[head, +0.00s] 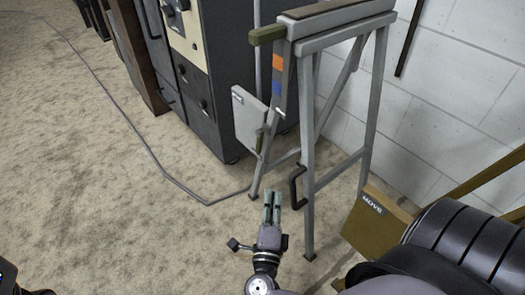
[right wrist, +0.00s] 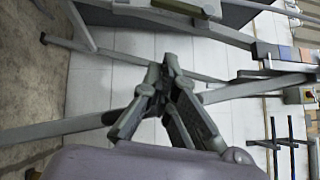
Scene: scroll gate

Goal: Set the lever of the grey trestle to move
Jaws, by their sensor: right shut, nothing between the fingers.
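The grey trestle (head: 309,130) stands right of centre in the head view, against a pale block wall. One of its legs carries an orange patch (head: 278,62) above a blue patch (head: 277,88). A thick olive bar (head: 267,35) sticks out at its top left. A smaller olive grip (head: 260,139) shows lower down, beside a light grey plate (head: 248,118); I cannot tell for sure which is the lever. My right gripper (head: 272,200) is shut and empty, low in front of the trestle and apart from the grip. Its fingers (right wrist: 165,95) also show in the right wrist view. My left gripper is out of view.
An ochre panel (head: 374,222) marked MOVE stands right of the trestle. A black handle (head: 297,187) sits on the trestle's front leg. Dark cabinets (head: 205,80) stand behind left. A cable (head: 120,118) crosses the carpet, which is clear at left.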

